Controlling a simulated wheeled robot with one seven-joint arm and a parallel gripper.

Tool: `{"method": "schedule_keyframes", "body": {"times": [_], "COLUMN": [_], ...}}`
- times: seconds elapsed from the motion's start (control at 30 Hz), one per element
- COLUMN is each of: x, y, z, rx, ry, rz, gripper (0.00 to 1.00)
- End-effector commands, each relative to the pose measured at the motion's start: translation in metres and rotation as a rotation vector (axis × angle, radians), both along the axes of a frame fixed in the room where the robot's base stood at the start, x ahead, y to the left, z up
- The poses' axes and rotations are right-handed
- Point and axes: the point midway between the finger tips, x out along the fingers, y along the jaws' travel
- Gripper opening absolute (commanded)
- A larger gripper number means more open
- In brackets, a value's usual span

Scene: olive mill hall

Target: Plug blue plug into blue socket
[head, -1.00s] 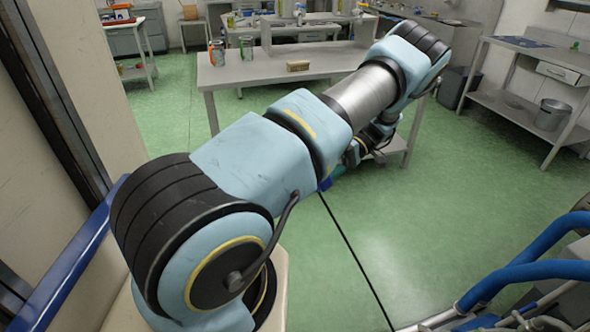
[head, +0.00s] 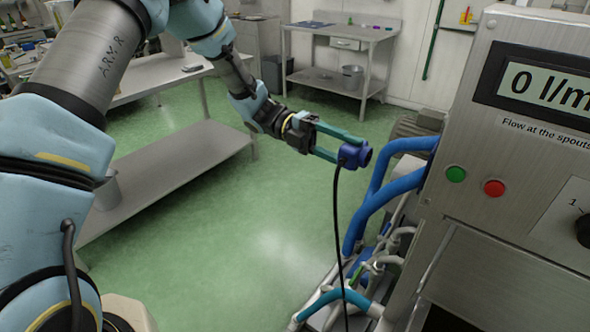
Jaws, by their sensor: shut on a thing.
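My gripper (head: 340,147) has two green fingers and is shut on the blue plug (head: 363,155) in the head view. The plug is held in the air at the fingertips, left of the machine's blue hoses. A black cable hangs from the plug down to the lower edge of the picture. I cannot make out a blue socket in the head view.
A steel machine (head: 470,160) with a "0 l/m" display, a green button (head: 455,174) and a red button (head: 494,188) stands at the right. Blue hoses (head: 376,200) rise beside it. Steel tables stand at the left and at the back (head: 340,80). Green floor lies open between.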

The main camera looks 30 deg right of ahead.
Motion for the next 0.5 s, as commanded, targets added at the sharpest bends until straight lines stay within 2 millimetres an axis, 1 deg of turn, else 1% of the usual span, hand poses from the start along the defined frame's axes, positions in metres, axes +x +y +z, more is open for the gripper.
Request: {"method": "schedule_keyframes", "body": {"times": [0.03, 0.1, 0.2, 0.3, 0.5], "x": [-0.01, -0.019, -0.028, -0.031, -0.03], "y": [-0.006, -0.013, -0.018, -0.02, -0.021], "z": [0.008, 0.017, 0.025, 0.029, 0.029], "rx": [-0.005, -0.009, -0.012, -0.014, -0.014], "ry": [0.009, 0.02, 0.033, 0.038, 0.038], "rz": [0.0, 0.001, -0.001, -0.002, -0.001], "gripper": [0.06, 0.06, 0.06, 0.06, 0.06]}}
